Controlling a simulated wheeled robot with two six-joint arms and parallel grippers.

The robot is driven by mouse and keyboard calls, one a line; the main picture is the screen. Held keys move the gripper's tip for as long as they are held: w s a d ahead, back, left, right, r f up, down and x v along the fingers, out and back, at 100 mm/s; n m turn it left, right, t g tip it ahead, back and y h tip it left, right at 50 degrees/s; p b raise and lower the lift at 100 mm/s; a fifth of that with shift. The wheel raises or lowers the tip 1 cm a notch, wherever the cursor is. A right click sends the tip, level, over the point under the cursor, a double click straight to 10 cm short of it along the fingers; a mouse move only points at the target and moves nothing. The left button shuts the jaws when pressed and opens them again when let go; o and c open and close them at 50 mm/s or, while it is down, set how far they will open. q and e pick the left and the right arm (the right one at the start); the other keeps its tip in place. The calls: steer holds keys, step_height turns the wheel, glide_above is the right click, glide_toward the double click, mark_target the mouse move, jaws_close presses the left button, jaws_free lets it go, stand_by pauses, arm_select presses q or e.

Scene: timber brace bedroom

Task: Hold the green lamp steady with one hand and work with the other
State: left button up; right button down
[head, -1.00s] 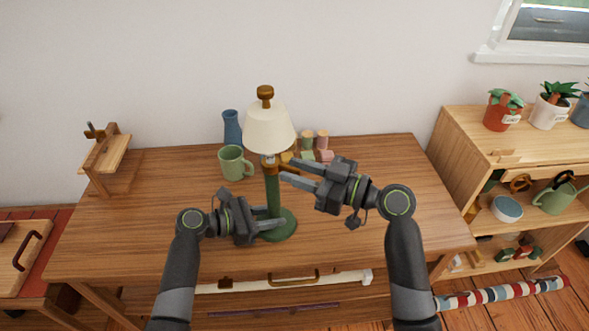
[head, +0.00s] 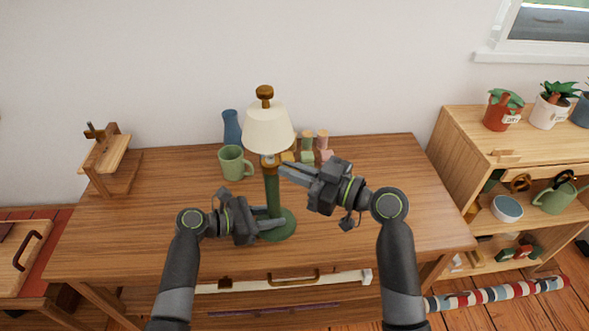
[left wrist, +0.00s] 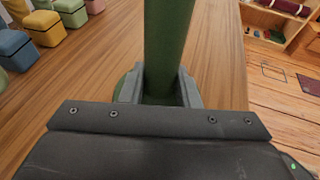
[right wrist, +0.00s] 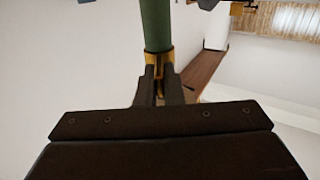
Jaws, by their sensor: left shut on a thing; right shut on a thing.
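My right gripper (head: 284,169) is shut on a brass part below the shade. In the right wrist view this brass part (right wrist: 158,58) sits on the stem, largely hidden by the fingers.
A green mug (head: 232,163) and a blue vase (head: 231,128) stand behind the lamp to the left. Several small coloured pieces (head: 307,157) stand behind it to the right. A wooden stand (head: 112,160) is at the desk's left. The desk's right side is clear.

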steer(key=shift+s+a+f+m+t+h, duration=0.15)
steer(key=shift+s+m+t+h, duration=0.15)
steer(key=shift+m+t, duration=0.2)
steer(key=c, duration=1.6)
jaws_free()
steer(key=shift+w, duration=0.1)
steer(key=shift+o, duration=0.2)
steer(key=v, duration=1.2)
steer(key=shift+s, duration=0.25)
steer(key=shift+o, duration=0.3)
